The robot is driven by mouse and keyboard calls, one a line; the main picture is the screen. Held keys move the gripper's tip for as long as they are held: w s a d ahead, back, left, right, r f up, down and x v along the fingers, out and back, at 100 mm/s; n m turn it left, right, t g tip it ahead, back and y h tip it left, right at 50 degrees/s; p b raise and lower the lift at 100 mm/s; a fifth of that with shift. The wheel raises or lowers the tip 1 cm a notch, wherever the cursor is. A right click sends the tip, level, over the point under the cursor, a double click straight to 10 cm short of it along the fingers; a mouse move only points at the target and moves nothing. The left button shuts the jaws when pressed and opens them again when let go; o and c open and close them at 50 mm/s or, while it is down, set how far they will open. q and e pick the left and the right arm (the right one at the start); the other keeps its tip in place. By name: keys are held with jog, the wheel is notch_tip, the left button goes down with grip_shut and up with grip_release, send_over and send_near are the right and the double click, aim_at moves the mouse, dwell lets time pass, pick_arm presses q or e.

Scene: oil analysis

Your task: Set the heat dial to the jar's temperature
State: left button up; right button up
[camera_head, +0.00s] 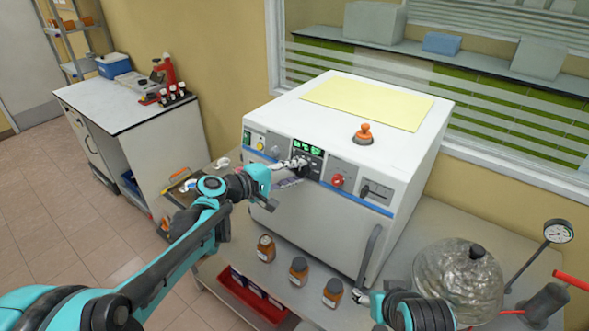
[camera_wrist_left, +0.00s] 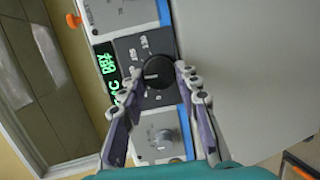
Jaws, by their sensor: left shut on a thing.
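The heat dial is a round black knob (camera_wrist_left: 157,72) on a dark marked panel, between my left fingertips in the left wrist view. My left gripper (camera_wrist_left: 160,82) is shut on it; in the head view the gripper (camera_head: 298,163) reaches the front of the white oven (camera_head: 330,235). A green lit display (camera_head: 308,148) sits beside the dial, its digits too small to read surely. Three brown jars (camera_head: 266,248) (camera_head: 298,270) (camera_head: 333,292) with labels stand in front of the oven; their writing is unreadable. My right gripper (camera_head: 368,298) is low at right, its fingers mostly hidden.
A red knob (camera_head: 338,181) and a switch lie right of the dial; another knob (camera_wrist_left: 164,138) lies beside it. The oven handle (camera_head: 369,256) stands out in front. A red tray (camera_head: 258,295), a glass dome (camera_head: 458,280) and a gauge (camera_head: 558,232) are around the bench.

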pick_arm(q)
jog(key=shift+m+p, duration=0.3)
jog(key=shift+m, duration=0.6)
jog(key=o, duration=1.2)
jog(key=shift+c, duration=0.2)
jog(key=shift+y, duration=0.3)
jog(key=v, duration=1.2)
